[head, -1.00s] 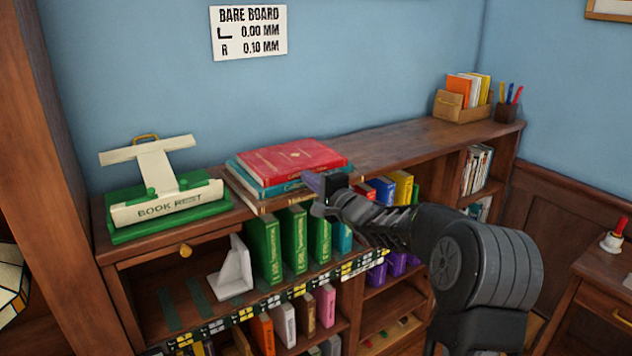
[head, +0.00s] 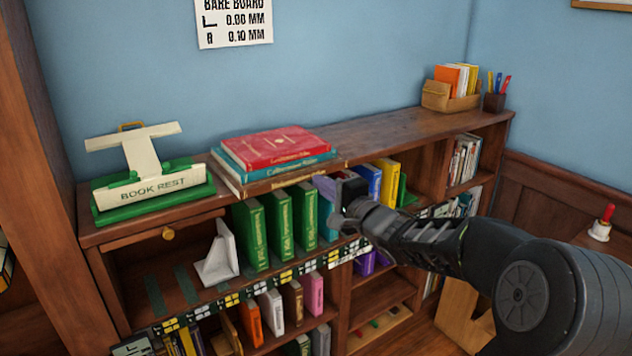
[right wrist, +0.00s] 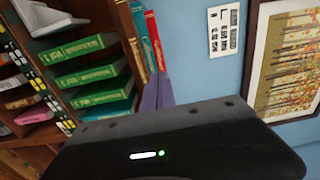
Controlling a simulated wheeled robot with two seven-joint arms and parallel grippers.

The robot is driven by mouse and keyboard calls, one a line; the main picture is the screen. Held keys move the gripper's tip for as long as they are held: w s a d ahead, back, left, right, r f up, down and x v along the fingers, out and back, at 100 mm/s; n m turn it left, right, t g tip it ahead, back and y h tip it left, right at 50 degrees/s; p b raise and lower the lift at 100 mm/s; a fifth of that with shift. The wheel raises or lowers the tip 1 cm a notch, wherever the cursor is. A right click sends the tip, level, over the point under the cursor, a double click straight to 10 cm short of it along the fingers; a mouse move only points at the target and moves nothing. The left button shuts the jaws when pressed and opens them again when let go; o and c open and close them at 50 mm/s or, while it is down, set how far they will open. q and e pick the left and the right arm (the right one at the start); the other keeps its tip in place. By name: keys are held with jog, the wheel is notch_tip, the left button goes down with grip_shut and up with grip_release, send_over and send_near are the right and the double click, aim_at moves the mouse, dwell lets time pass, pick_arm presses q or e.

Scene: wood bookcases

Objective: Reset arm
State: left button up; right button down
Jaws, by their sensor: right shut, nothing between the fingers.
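My right gripper (head: 324,188) is shut and empty, with purple fingertips in front of the upper shelf opening. In the head view it overlaps the gap between the green books (head: 279,226) and the blue book (head: 369,180). The purple fingers also show in the right wrist view (right wrist: 158,93), close to the book stack's edges in the picture; I cannot tell the distance. My right arm comes in from the lower right and hides part of the bookcase (head: 392,130). My left gripper is not in view.
A stack of books with a red book (head: 275,147) on top lies on the bookcase, beside a green and cream book rest (head: 152,188). A white bookend (head: 218,255) stands on the shelf. A file box (head: 450,97) and pen cup (head: 494,102) stand far right. The top between is clear.

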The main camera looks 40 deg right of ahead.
jog(key=shift+d, duration=0.1)
dwell(0.5)
jog(key=s+a+f+n+g, duration=0.1)
jog(key=a+f+n+g, duration=0.3)
jog(key=f, duration=0.7)
jog(key=s+a+f+n+g+y, duration=0.15)
jog(key=a+f+n, duration=0.3)
jog(key=f, duration=0.55)
jog(key=s+a+f+n+g+h, duration=0.1)
jog(key=a+f+n+g, duration=0.3)
jog(key=f, duration=0.7)
jog(key=s+a+f+n+g+y, duration=0.2)
jog(key=s+a+f+g, duration=0.2)
jog(key=s+a+f, duration=0.6)
jog(key=s+a+f+n+g+y, duration=0.2)
jog(key=s+a+f+g, duration=0.2)
jog(key=s+a+f, duration=0.7)
jog(key=s+a, duration=0.4)
jog(key=s, duration=0.3)
jog(key=shift+s+f, duration=0.15)
jog(key=shift+s, duration=0.05)
